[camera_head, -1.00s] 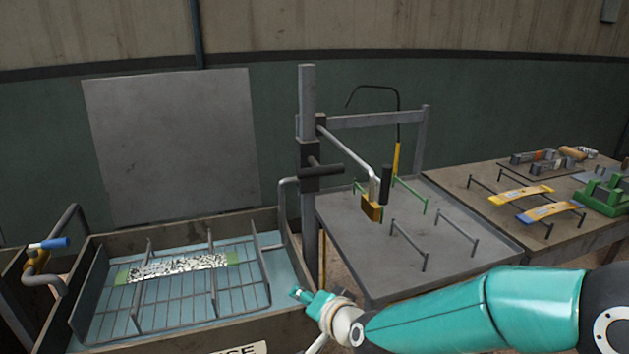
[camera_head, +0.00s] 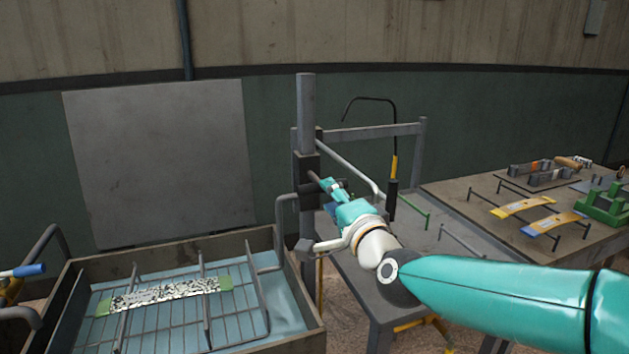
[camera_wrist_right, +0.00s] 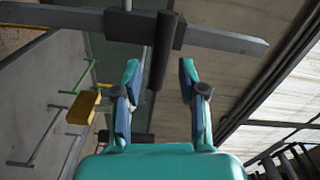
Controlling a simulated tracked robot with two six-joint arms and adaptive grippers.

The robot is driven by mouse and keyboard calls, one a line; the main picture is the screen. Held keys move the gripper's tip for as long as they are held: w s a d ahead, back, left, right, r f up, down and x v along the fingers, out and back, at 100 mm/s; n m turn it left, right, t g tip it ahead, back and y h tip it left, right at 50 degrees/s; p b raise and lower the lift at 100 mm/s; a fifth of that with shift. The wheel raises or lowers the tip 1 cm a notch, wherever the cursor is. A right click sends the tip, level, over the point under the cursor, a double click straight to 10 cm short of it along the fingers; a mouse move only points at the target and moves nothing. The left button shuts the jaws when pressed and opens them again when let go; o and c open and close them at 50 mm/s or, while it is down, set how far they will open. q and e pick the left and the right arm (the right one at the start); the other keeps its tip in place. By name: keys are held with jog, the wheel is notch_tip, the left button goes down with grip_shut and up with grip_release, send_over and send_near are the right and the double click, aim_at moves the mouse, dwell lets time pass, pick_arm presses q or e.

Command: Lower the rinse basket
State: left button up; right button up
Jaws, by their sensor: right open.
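The rinse basket (camera_head: 258,300) is a wire rack in the tank at the lower left of the head view. It carries a speckled strip (camera_head: 165,293) with green ends; blue water shows around and below the bars. A post (camera_head: 306,115) by the tank bears a dark sliding block (camera_head: 306,166) with a dark handle. My right gripper (camera_head: 328,186) is at this handle, which it partly hides. In the wrist view my right gripper (camera_wrist_right: 159,72) is open, and the dark handle (camera_wrist_right: 162,48) shows between and ahead of its fingers, apart from both. My left gripper is not in view.
The tank wall (camera_head: 180,246) surrounds the basket. Right of the post stands a grey table (camera_head: 415,236) with green and grey rods; a yellow block (camera_wrist_right: 83,106) shows beside my fingers. A further bench (camera_head: 455,188) holds curved yellow-and-blue strips and tools.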

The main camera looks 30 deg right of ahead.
aim_at(316, 176)
jog(key=p+x, duration=0.1)
jog(key=x, duration=0.8)
jog(key=shift+s, duration=0.1)
